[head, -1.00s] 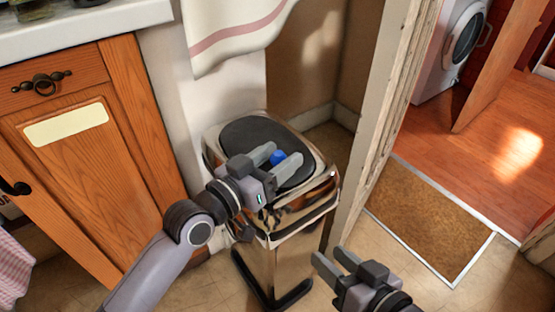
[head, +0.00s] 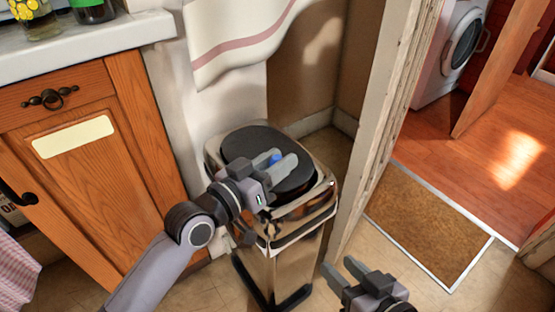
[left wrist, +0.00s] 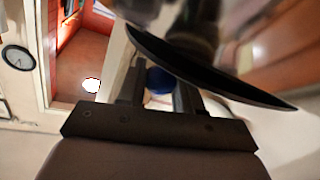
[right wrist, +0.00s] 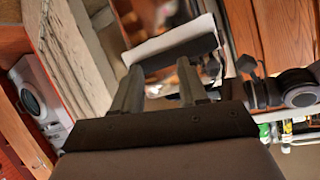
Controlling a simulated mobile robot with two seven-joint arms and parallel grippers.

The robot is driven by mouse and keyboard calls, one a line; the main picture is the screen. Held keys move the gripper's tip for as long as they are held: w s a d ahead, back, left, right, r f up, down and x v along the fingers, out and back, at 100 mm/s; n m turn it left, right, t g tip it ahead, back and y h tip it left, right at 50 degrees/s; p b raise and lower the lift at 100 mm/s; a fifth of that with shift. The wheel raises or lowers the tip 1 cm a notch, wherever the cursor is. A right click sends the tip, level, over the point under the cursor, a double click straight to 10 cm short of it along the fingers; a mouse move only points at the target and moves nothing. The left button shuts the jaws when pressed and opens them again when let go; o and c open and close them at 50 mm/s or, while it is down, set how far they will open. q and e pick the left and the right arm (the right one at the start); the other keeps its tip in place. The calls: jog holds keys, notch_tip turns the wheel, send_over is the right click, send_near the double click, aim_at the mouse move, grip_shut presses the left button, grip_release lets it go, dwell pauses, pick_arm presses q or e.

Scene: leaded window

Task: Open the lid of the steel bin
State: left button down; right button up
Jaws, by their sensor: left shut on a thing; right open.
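The steel bin (head: 290,268) stands upright on the floor beside the wooden cabinet. Its lid (head: 250,145) has a dark oval top in a shiny steel rim and appears to lie down on the bin. My left gripper (head: 281,166) is over the lid and shut on a small blue thing (head: 274,159), which also shows between the fingers in the left wrist view (left wrist: 159,80). Whether the blue thing is part of the lid cannot be told. My right gripper (head: 342,270) is open and empty, low to the right of the bin.
The wooden cabinet (head: 75,180) and its counter (head: 90,42) are on the left. A striped cloth (head: 235,40) hangs behind the bin. A door frame (head: 385,110) stands close on the right, with a brown mat (head: 425,225) beyond it.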

pick_arm(q)
jog(key=shift+n, duration=0.9)
jog(key=r+p, duration=0.2)
jog(key=w+r+p, duration=0.1)
jog(key=r+p, duration=0.1)
jog(key=shift+a, duration=0.4)
jog(key=w+a+r+n+g+p, duration=0.2)
jog(key=w+a+r+n+p, duration=0.5)
jog(key=w+r+n, duration=0.2)
jog(key=shift+w+a+r+g+p, duration=0.35)
jog(key=shift+w+r, duration=0.2)
jog(key=shift+w, duration=0.35)
pick_arm(e)
jog(key=s+d+r+g+h, duration=0.1)
jog(key=s+d+h, duration=0.2)
jog(key=d, duration=0.4)
jog(key=shift+s+d+r+m+g, duration=0.25)
jog(key=shift+m+g, duration=0.05)
pick_arm(q)
jog(key=c, duration=0.8)
grip_release()
jog(key=shift+p+v, duration=0.45)
jog(key=shift+v, duration=3.2)
pick_arm(e)
jog(key=shift+r, duration=0.4)
